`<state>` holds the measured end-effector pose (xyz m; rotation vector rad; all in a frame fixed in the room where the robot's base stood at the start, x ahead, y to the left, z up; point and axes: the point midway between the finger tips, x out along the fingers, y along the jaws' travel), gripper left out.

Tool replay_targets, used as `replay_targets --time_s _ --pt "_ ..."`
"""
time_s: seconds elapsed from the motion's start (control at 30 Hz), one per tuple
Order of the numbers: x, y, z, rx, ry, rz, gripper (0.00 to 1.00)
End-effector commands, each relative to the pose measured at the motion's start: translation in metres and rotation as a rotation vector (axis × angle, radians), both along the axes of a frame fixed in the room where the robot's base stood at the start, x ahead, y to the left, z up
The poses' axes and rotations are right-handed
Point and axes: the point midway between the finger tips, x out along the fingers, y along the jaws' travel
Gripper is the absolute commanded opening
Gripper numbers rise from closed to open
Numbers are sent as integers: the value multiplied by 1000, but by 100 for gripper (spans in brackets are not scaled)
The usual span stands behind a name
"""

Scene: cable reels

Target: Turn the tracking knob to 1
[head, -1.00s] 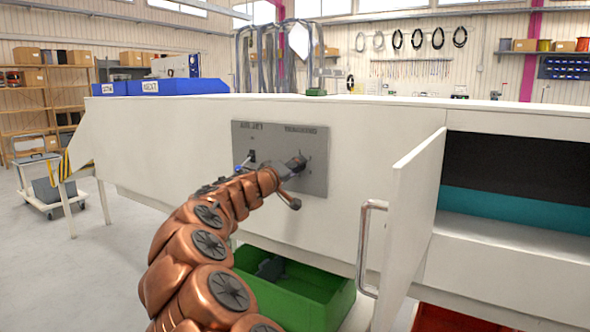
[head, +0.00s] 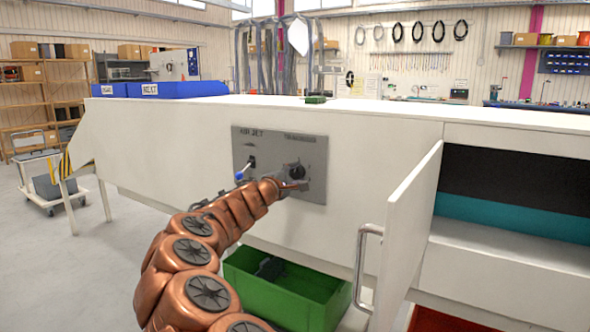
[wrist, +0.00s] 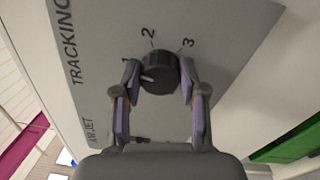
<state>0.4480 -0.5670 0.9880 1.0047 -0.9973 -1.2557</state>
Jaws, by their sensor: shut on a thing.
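The tracking knob (wrist: 159,74) is a round black dial on a grey panel (wrist: 95,50) marked TRACKING and AIR JET. Numerals 2 and 3 show beyond it; the 1 is partly hidden by the left finger. A pale mark on the knob points left, on the side of the 1; exact alignment is hard to tell. My gripper (wrist: 160,82) has a finger on each side of the knob and is shut on it. In the head view the knob (head: 297,172) shows dark above my gripper (head: 292,184), on the panel (head: 316,150).
A blue-tipped air jet lever (head: 242,173) is left of the knob. An open cabinet door (head: 408,225) with a metal handle (head: 361,268) stands to the right. A green bin (head: 285,300) sits below the panel. Blue bins (head: 175,88) are on top at left.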

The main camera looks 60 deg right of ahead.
Motion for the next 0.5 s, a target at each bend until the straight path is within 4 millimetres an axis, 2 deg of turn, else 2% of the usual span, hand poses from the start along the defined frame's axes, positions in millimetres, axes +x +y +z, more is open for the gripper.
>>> replay_targets --time_s 0.2,0.5 --pt "0 0 2 -3 120 0 7" --pt "0 0 0 -6 191 0 7"
